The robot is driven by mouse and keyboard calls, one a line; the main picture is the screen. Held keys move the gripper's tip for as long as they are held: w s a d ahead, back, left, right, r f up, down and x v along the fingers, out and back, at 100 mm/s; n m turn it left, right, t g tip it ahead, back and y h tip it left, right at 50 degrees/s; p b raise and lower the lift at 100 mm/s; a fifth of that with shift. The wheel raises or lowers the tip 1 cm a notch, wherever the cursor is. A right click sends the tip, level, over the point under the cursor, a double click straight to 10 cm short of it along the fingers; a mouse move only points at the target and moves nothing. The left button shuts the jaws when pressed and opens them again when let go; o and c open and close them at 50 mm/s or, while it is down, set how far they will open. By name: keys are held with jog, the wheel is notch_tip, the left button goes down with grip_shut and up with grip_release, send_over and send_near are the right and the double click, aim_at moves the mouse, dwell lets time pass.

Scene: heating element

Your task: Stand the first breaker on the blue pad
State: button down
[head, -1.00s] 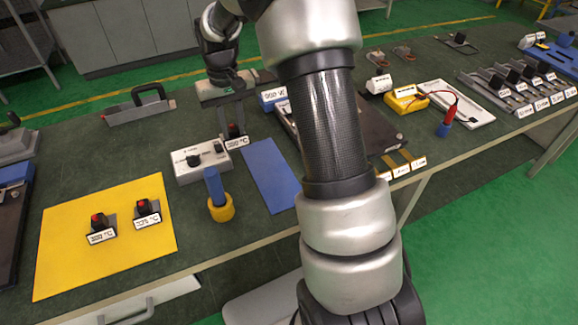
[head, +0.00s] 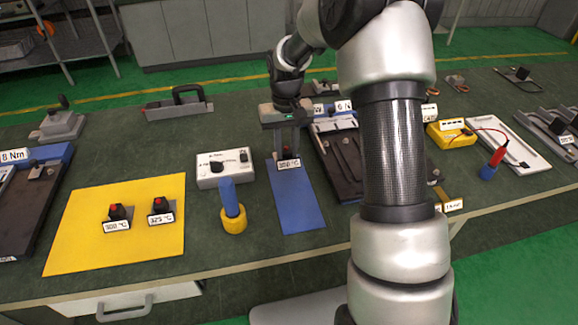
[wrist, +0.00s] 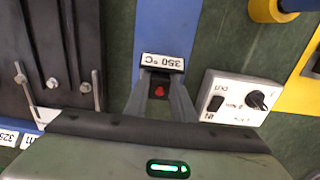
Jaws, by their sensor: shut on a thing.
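My gripper (head: 288,152) is shut on a small dark breaker with a red button and a white label (head: 289,163). In the wrist view the held breaker (wrist: 162,66) reads 350 °C and sits between the fingertips (wrist: 160,92). The blue pad (head: 296,205) is a long strip on the green bench, and the breaker is over its far end. In the wrist view the pad (wrist: 167,25) shows behind the breaker. Whether the breaker touches the pad I cannot tell. Two similar breakers, one on the left (head: 117,217) and one on the right (head: 161,210), stand on the yellow mat (head: 80,245).
A white control box (head: 222,168) stands left of the pad, with a blue post in a yellow ring (head: 233,215) in front of it. A dark tray with metal rods (head: 338,165) lies close on the pad's right. The pad's near part is clear.

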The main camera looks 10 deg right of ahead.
aim_at(287, 162)
jog(key=shift+f, duration=2.1)
jog(key=shift+f, duration=0.1)
jog(key=shift+f+b, duration=0.15)
jog(key=shift+b, duration=0.15)
jog(key=c, duration=1.5)
grip_release()
